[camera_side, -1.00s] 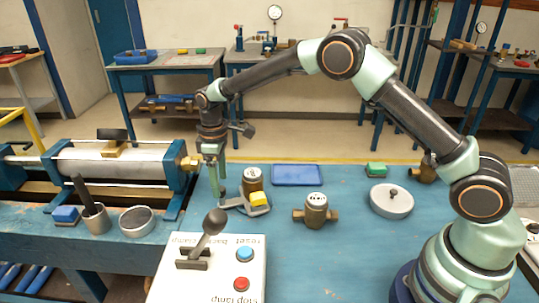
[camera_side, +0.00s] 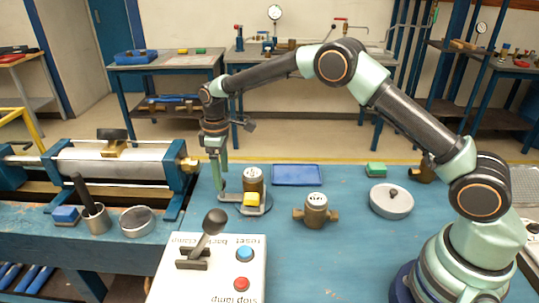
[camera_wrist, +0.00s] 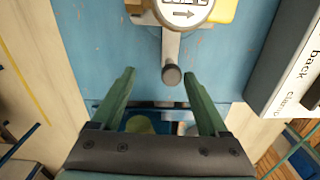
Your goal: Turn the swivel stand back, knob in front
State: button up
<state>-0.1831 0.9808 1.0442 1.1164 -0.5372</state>
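The swivel stand (camera_side: 262,209) is a grey disc with a bar, on the blue bench left of centre. It carries a brass meter with a white dial (camera_side: 253,175) and a yellow block (camera_side: 251,199). Its bar points left in the side view, toward my gripper (camera_side: 221,184). In the wrist view the bar ends in a round dark knob (camera_wrist: 172,75). The knob lies between the spread fingertips of my gripper (camera_wrist: 158,76), nearer the right finger. A gap shows on the left, so the gripper is open. Whether the right finger touches the knob is unclear.
A control box with a lever (camera_side: 208,262) stands in front. A clamp cylinder (camera_side: 120,165) is at left. Bench between them is clear.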

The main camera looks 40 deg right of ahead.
jog(key=shift+w+d, duration=0.35)
jog(key=shift+d, duration=0.2)
jog(key=shift+w+d, duration=0.25)
jog(key=shift+d, duration=0.35)
jog(key=o, duration=0.4)
jog(key=shift+c, duration=0.2)
jog(key=shift+r, duration=2.75)
